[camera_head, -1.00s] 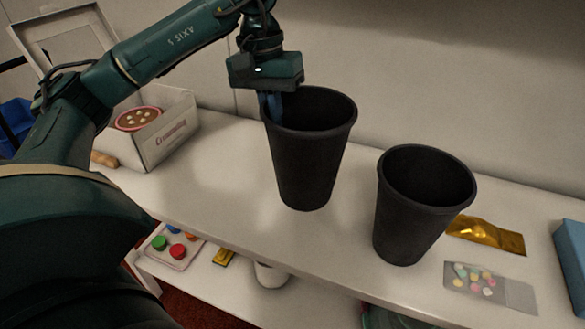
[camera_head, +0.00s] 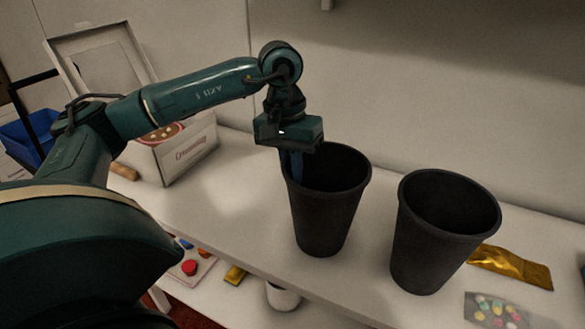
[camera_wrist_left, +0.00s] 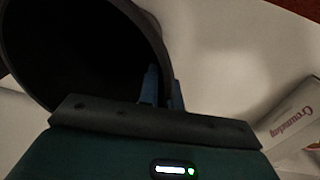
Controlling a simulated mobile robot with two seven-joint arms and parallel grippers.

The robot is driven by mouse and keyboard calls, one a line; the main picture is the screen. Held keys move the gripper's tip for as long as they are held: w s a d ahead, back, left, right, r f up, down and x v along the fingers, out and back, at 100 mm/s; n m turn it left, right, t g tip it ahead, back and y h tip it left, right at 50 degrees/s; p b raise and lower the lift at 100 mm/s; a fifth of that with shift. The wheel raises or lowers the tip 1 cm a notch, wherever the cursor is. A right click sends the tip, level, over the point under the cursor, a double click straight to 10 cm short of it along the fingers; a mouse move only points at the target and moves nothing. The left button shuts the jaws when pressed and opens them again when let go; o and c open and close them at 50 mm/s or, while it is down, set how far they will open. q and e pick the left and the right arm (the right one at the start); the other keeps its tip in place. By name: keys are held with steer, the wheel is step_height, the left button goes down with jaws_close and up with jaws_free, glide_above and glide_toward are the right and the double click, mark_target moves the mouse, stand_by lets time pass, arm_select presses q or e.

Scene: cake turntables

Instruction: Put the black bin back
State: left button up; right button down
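Two similar black bins are in the head view. The left black bin (camera_head: 327,212) is upright, its base on or just above the white counter; I cannot tell which. My left gripper (camera_head: 293,165) points down at its left rim. In the left wrist view, the blue fingers (camera_wrist_left: 163,88) pinch the wall of this bin (camera_wrist_left: 148,35), one inside and one outside. The right black bin (camera_head: 440,235) stands upright on the counter, a small gap away. My right gripper is not in view.
A box with a pizza picture (camera_head: 185,150) stands at the left on the counter (camera_head: 245,190). A gold packet (camera_head: 510,265) and a packet of coloured sweets (camera_head: 495,310) lie at the right. A lower shelf holds a tray with coloured pieces (camera_head: 190,267) and a white cup (camera_head: 282,296).

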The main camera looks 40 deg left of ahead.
arm_select(q)
steer(key=o, duration=0.3)
steer(key=shift+o, duration=0.2)
step_height(320, 180, up, 12)
steer(key=a+p, duration=0.1)
steer(key=p, duration=0.1)
steer(key=shift+a+r, duration=0.15)
steer(key=shift+r, duration=0.05)
steer(key=shift+s, duration=0.1)
stand_by(0.3)
